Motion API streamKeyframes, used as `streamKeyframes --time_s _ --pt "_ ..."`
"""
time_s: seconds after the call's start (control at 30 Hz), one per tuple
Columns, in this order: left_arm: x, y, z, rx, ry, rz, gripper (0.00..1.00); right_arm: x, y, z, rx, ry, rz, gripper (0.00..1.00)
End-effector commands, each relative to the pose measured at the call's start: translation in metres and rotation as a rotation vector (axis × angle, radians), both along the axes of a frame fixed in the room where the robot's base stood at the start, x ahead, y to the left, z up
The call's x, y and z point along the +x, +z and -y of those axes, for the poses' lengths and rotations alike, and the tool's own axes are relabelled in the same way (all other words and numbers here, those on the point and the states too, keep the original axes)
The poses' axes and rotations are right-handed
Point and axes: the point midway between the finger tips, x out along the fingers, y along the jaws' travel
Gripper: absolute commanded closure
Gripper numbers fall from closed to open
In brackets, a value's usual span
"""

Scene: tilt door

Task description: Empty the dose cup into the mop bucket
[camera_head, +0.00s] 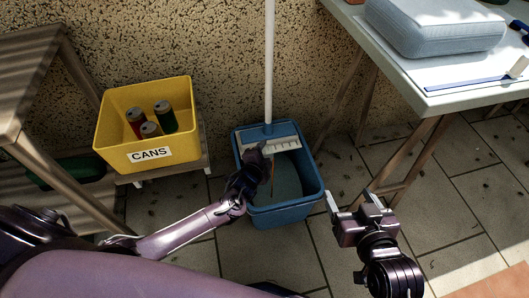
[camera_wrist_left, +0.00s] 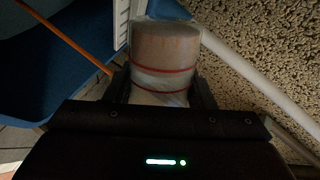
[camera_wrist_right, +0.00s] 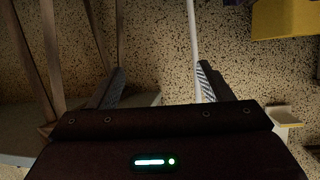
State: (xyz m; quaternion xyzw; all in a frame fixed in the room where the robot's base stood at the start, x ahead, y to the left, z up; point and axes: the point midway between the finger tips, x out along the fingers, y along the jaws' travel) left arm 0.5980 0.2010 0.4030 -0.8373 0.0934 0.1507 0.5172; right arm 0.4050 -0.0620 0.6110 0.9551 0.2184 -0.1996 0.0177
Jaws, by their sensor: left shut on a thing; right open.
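The blue mop bucket (camera_head: 288,210) stands on the tiled floor, with a mop's white pole rising from its far side. My left gripper (camera_head: 264,152) is over the bucket. It is shut on the dose cup (camera_wrist_left: 165,50), a pale translucent cup with red bands, seen in the left wrist view. In the head view the cup is hard to make out against the dark gripper. A thin orange line (camera_head: 272,178) runs below the gripper into the bucket; I cannot tell whether it is liquid or a stick. My right gripper (camera_head: 353,198) is open and empty, right of the bucket.
A yellow bin (camera_head: 113,143) labelled CANS, holding several cans, stands on a low stand left of the bucket. A white table (camera_head: 445,95) with a grey-blue case (camera_head: 435,27) is at right. A wooden table (camera_head: 30,70) is at left. A speckled wall is behind.

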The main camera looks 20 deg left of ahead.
Motion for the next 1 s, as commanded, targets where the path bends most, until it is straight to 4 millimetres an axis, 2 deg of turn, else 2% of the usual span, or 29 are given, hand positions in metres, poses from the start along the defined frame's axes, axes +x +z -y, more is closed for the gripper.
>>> streamKeyframes --time_s 1.0 --pt "0.001 0.003 0.004 0.19 0.0 -0.032 0.85 -0.062 -0.079 0.014 -0.165 0.035 -0.408 0.27"
